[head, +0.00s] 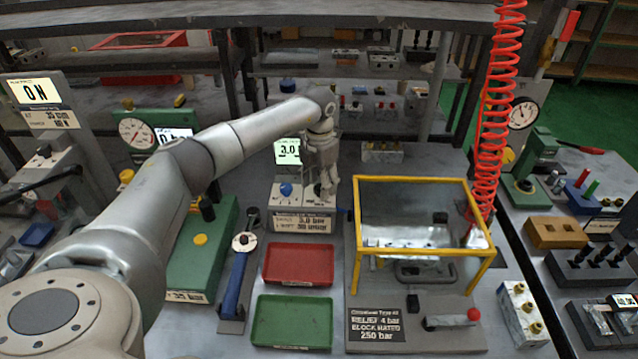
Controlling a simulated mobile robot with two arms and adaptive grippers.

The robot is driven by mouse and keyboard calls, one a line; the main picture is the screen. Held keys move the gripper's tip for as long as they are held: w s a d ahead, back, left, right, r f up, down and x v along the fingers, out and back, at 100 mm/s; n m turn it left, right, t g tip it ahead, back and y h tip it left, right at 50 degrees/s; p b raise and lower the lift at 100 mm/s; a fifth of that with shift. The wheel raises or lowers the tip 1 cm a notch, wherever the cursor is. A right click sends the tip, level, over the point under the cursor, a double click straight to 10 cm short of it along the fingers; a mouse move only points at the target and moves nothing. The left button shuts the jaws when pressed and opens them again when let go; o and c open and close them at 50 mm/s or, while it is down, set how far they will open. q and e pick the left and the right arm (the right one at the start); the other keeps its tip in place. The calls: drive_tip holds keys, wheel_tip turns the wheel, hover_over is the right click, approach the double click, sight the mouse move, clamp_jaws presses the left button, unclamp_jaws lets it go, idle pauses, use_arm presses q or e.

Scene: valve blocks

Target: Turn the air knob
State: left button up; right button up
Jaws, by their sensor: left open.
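My left gripper (325,188) points down over the right part of a small pale control unit (304,197). It is open, and its fingers hide part of that unit. A blue round knob (286,190) on the unit's left part is in plain view, just left of the gripper and apart from it. A dark knob-like part shows close by the fingers; I cannot tell if they surround or touch it. The unit's lit display (287,151) reads 3.0, and the label (303,223) in front reads 3.0 bar. My right gripper is out of view.
A yellow-framed clear guard (420,181) stands right of the unit, with a red coiled hose (497,110) hanging over it. A red tray (298,265) and a green tray (291,322) lie in front. A green pump block (205,250) stands left, under my arm.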

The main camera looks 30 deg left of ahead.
sight(319, 187)
use_arm(q)
wheel_tip(319, 187, up, 12)
drive_tip(key=shift+f, duration=0.15)
idle(0.6)
